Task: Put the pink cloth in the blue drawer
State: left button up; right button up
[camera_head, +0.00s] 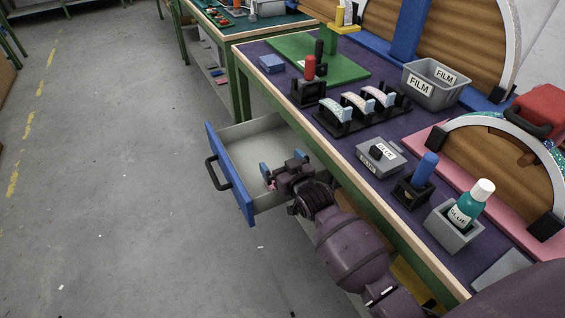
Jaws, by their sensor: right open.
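The blue drawer (229,181) is pulled open from under the workbench, with a blue front, a black handle and a light grey inside. My right gripper (281,164) is over the drawer's inside, its two blue-tipped fingers apart. A small bit of pink, likely the pink cloth (272,185), shows beside the near finger, within the drawer's outline. Most of it is hidden by the gripper, and I cannot tell whether it touches the drawer floor. My left gripper is not in view.
The workbench (262,92) runs along the drawer's right side. It carries a grey FILM bin (432,86), a grey box (381,156), a glue bottle (471,203) and black holders with rolls (361,106). The grey floor (110,200) left of the drawer is clear.

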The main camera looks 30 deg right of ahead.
jog(key=shift+s+f, duration=0.2)
jog(key=s+r+p, duration=0.2)
jog(key=s+p, duration=0.1)
jog(key=s, duration=0.8)
jog(key=shift+s+d+r, duration=0.25)
jog(key=shift+s, duration=0.05)
